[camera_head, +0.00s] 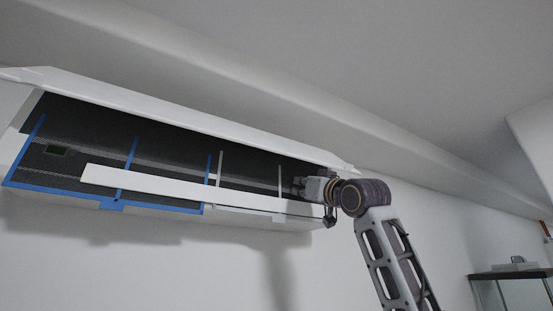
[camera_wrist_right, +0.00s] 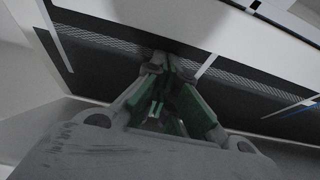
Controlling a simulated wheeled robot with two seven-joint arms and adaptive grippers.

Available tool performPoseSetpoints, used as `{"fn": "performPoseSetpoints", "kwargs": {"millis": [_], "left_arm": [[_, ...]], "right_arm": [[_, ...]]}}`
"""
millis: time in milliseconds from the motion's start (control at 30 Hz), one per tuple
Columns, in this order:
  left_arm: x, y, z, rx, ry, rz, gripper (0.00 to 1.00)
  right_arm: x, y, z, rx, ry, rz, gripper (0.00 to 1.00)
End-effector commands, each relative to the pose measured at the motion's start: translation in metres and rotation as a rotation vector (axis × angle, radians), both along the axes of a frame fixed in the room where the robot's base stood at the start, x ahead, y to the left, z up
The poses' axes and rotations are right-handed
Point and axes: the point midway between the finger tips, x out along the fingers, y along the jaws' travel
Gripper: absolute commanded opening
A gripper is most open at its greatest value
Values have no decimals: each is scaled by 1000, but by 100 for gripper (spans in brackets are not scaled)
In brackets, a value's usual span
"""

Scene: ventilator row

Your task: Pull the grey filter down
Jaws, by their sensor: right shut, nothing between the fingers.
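The grey filter (camera_head: 250,173) is the right-hand dark mesh panel with pale grey bars, inside the open wall unit in the head view. It also shows in the right wrist view (camera_wrist_right: 236,82) as dark mesh crossed by a pale bar. My right gripper (camera_head: 294,187) is at the right part of this filter, its fingertips close to the mesh. In the right wrist view its green-padded fingers (camera_wrist_right: 170,66) are shut with nothing between them. I cannot tell whether the tips touch the filter. My left gripper is not in view.
A blue-framed filter (camera_head: 122,166) fills the unit's left part. The raised white cover (camera_head: 190,115) hangs over both filters, and a white strip (camera_head: 180,187) crosses in front of them. A dark-topped table (camera_head: 510,273) stands at the lower right. Wall below the unit is clear.

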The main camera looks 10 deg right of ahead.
Motion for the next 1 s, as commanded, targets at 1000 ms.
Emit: {"fn": "performPoseSetpoints", "kwargs": {"millis": [1000], "left_arm": [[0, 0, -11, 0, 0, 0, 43]], "right_arm": [[3, 1, -18, -1, 7, -1, 0]]}}
